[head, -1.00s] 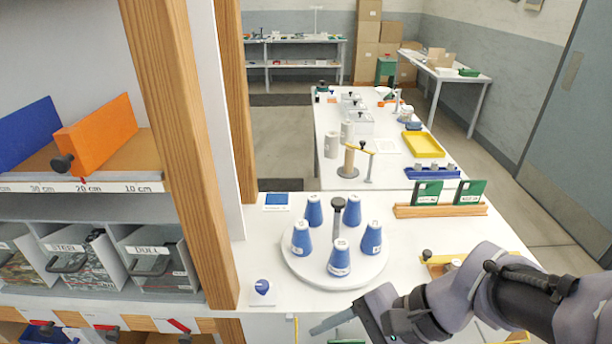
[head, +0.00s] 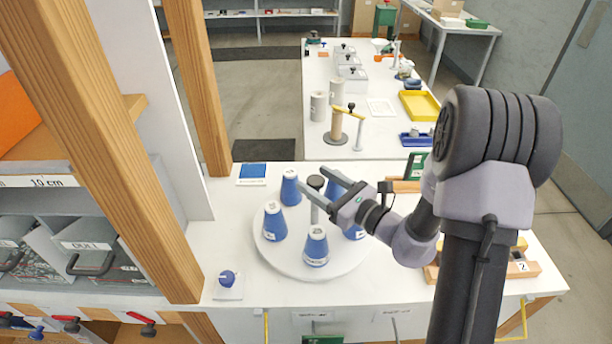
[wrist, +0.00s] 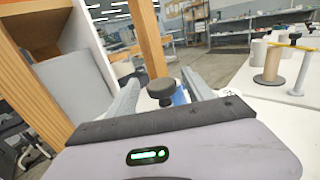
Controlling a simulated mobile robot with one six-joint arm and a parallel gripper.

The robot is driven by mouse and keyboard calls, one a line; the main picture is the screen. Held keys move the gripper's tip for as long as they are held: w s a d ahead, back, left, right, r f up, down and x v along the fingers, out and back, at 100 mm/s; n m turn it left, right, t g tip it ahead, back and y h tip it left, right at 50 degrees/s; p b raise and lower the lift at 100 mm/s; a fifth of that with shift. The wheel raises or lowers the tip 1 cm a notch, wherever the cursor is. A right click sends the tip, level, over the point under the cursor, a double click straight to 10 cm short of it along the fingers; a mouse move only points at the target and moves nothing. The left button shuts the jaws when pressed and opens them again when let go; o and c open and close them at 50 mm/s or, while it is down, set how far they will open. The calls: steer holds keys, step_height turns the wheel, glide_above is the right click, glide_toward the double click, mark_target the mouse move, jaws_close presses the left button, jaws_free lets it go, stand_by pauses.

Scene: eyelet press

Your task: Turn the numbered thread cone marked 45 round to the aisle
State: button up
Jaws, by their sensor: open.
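Several blue thread cones stand in a ring on a white round turntable (head: 270,258). The front cone (head: 316,246) and left cone (head: 274,221) carry white labels; I cannot read which is 45. Another cone (head: 290,188) stands at the back left, and cones at the right are partly behind my gripper. A post with a black knob (head: 316,182) rises from the turntable's middle. My gripper (head: 316,178) is open over the turntable, its fingers reaching to either side of the knob. The wrist view shows the knob (wrist: 160,88) between the fingers, with a blue cone behind it.
A wooden post (head: 120,150) and shelf with grey bins stand at the left. A blue knob on a white base (head: 228,284) sits left of the turntable. A wooden block with a numbered tag (head: 518,266) lies to the right, partly behind my arm.

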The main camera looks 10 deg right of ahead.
steer(key=x, duration=0.4)
jaws_close()
